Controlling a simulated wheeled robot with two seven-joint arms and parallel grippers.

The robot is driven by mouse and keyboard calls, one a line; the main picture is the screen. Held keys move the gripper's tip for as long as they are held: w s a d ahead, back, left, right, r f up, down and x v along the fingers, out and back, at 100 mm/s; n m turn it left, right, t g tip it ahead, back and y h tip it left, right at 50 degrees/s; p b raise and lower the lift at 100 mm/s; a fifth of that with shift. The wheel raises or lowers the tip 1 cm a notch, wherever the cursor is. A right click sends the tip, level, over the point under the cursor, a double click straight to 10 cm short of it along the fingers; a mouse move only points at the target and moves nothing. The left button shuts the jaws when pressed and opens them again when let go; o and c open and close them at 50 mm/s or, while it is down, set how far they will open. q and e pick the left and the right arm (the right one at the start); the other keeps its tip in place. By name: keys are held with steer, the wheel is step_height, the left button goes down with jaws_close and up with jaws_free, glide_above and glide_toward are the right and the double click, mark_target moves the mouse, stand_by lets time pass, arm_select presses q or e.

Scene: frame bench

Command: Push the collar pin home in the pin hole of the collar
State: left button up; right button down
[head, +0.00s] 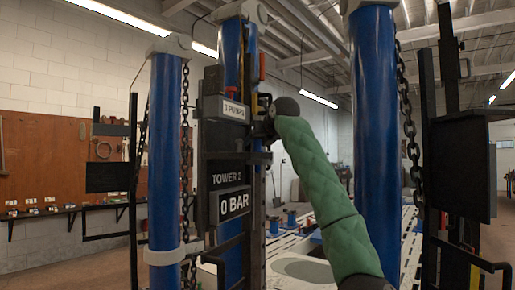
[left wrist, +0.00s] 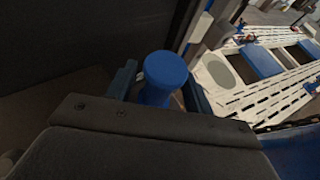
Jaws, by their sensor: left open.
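A blue round-headed piece, which looks like the collar pin (left wrist: 166,72), stands between the fingers of my left gripper (left wrist: 160,88) in the left wrist view. The fingers are apart, one on each side of it; I cannot tell whether either touches it. The pin hole and how deep the pin sits are hidden. In the head view my green left arm reaches up to the tower, and the gripper (head: 264,116) is small and partly hidden beside the post. A pale collar-like band (head: 165,256) circles the left blue post. My right gripper is not in view.
Blue posts (head: 375,130) and hanging chains (head: 409,120) stand on both sides of my arm. A dark panel reading "TOWER 2" and "0 BAR" (head: 234,204) is left of it. A pale slotted bench (left wrist: 270,95) lies beyond.

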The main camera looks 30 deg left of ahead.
arm_select(q)
jaws_close()
steer(key=shift+r, duration=0.2)
